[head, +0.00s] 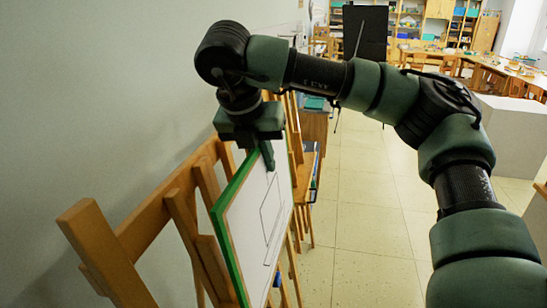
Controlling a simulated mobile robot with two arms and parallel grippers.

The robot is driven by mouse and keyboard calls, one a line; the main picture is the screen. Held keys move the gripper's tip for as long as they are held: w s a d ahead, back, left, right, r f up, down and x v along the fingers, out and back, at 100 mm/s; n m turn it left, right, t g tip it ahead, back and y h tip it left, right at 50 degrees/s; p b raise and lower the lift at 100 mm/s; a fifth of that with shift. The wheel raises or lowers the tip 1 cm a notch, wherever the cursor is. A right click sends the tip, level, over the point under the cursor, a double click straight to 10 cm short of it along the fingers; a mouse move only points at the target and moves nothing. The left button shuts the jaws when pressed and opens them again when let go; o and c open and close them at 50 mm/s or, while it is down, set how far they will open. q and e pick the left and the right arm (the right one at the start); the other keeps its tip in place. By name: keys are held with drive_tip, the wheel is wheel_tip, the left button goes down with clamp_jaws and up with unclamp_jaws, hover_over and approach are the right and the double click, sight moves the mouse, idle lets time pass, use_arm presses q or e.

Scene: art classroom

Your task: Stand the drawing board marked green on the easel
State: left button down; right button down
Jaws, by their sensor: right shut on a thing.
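The drawing board (256,222) has a green edge and a white sheet with a line drawing on its face. It stands nearly upright, facing right, close against the front of the wooden easel (178,212). My right gripper (268,158) is shut on the top edge of the board, with a finger showing over its white face. The board's lower edge is out of view, so I cannot tell whether it rests on the easel's ledge. My left gripper is not in view.
A plain wall (100,90) runs along the left, close behind the easel. More wooden easels and a dark panel (361,30) stand farther back. A white block (510,135) is at the right. The tiled floor (365,225) in the middle is clear.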

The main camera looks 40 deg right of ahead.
drive_tip(key=shift+w+a+f, duration=0.3)
drive_tip(key=shift+w+a, duration=0.15)
drive_tip(key=w+a+f, duration=0.3)
drive_tip(key=w+f, duration=0.1)
drive_tip(key=shift+a+f, duration=0.15)
drive_tip(key=shift+f, duration=0.2)
idle(0.7)
drive_tip(key=c, duration=1.5)
unclamp_jaws()
drive_tip(key=shift+s+a, duration=0.1)
drive_tip(key=shift+o, duration=0.5)
drive_tip(key=o, duration=0.3)
